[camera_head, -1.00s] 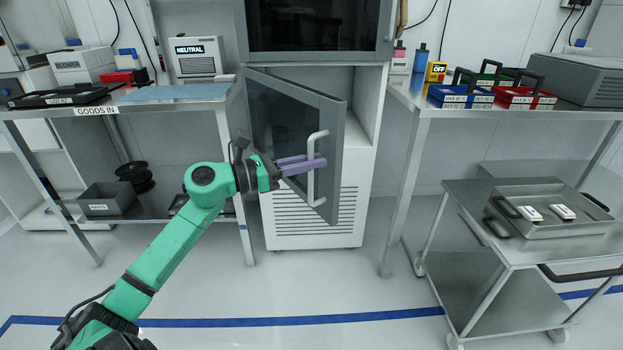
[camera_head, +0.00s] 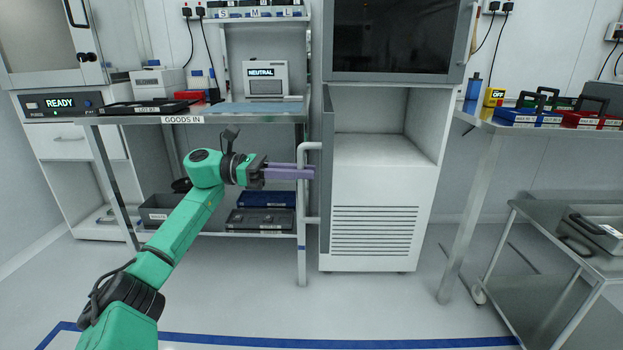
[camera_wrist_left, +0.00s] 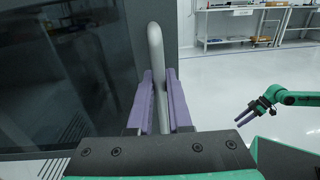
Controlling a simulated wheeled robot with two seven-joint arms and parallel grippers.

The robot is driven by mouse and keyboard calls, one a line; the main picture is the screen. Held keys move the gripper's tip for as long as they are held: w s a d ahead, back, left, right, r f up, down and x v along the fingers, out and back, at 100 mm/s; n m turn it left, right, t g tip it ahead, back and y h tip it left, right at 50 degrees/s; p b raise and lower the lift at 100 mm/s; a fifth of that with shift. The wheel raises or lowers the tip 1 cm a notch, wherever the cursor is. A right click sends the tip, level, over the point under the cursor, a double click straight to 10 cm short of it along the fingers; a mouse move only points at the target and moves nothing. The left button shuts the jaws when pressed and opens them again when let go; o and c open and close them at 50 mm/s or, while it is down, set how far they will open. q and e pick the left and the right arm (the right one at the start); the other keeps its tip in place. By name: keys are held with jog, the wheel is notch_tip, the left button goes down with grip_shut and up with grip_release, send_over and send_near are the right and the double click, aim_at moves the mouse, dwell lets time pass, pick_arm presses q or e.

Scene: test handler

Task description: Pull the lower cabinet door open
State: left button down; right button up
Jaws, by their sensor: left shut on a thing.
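The lower cabinet door (camera_head: 327,170) stands swung wide open to the left and shows nearly edge-on in the head view. The lower compartment behind it is open and looks empty. My left gripper (camera_head: 309,172) is shut on the door's pale bar handle (camera_head: 302,205). In the left wrist view the handle (camera_wrist_left: 155,45) runs between the two purple fingers, with the dark door panel (camera_wrist_left: 60,75) to the left. My right gripper (camera_wrist_left: 257,108) shows small and apart from the door in the left wrist view; its jaw gap is unclear.
The goods-in bench (camera_head: 230,118) stands left of the cabinet (camera_head: 375,235), its front leg close to the open door. A right-hand bench (camera_head: 480,118) and a steel trolley (camera_head: 545,225) stand to the right. The floor in front of the cabinet is clear.

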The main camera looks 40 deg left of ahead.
pick_arm(q)
jog(key=shift+s+a, duration=0.2)
jog(key=shift+a, duration=0.1)
pick_arm(e)
jog(key=shift+a+f, duration=0.15)
jog(key=shift+a, duration=0.2)
pick_arm(q)
jog(key=c, duration=0.8)
grip_release()
jog(key=shift+c, duration=0.2)
jog(key=p+v, duration=0.2)
jog(key=v, duration=1.2)
jog(key=shift+s+a, duration=0.15)
jog(key=shift+a, duration=0.1)
pick_arm(e)
jog(key=s+d+r+g+h, duration=0.2)
jog(key=d+r, duration=0.1)
jog(key=d, duration=0.2)
jog(key=shift+s+d+r+g, duration=0.2)
jog(key=shift+s+d+g, duration=0.05)
jog(key=shift+s+g, duration=0.15)
